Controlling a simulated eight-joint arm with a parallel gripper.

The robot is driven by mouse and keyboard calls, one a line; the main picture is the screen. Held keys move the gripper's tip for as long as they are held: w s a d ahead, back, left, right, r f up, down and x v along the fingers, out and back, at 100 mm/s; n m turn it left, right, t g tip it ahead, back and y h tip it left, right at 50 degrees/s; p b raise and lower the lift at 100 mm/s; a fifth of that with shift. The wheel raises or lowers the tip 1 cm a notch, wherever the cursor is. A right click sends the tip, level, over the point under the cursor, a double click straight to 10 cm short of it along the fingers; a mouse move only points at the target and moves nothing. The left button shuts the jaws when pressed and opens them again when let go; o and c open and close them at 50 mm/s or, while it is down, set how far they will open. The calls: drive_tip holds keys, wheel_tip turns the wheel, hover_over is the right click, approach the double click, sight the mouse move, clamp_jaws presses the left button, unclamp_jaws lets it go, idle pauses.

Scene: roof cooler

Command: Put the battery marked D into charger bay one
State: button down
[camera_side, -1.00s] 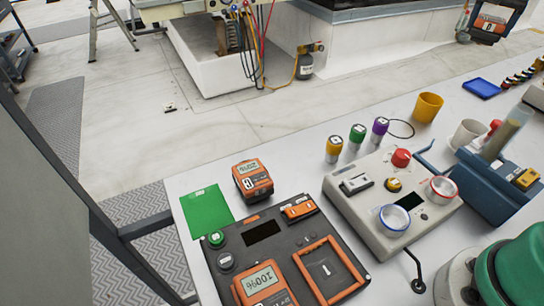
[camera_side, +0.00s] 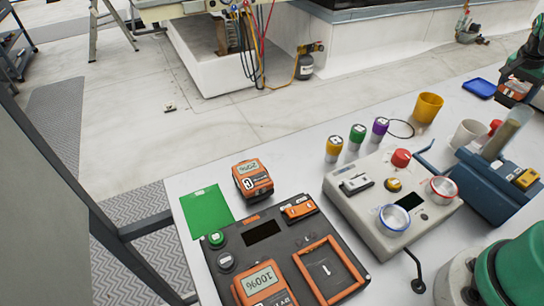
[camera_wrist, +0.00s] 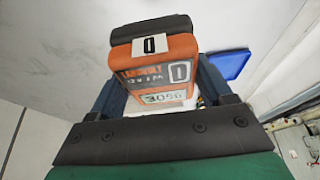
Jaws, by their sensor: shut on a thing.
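My gripper (camera_wrist: 160,92) is shut on the orange and black battery marked D (camera_wrist: 155,68), with a finger on each side of it. In the side view, my gripper and this battery (camera_side: 516,89) are at the right edge, partly cut off, beyond the blue device. The dark charger (camera_side: 285,235) lies at the front of the table. Its orange-framed bay marked 1 (camera_side: 329,298) is empty. Another orange battery (camera_side: 252,180) stands on the table behind the charger.
A grey panel (camera_side: 385,215) with red and blue rings sits right of the charger. Yellow, green and purple capped cylinders (camera_side: 357,137) stand behind it. A yellow cup (camera_side: 428,107), a blue device (camera_side: 490,190) and a blue tray (camera_side: 481,88) are farther right. A green card (camera_side: 206,211) lies left.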

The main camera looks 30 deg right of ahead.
drive_tip(key=shift+f, duration=3.55)
drive_tip(key=shift+f, duration=0.15)
unclamp_jaws()
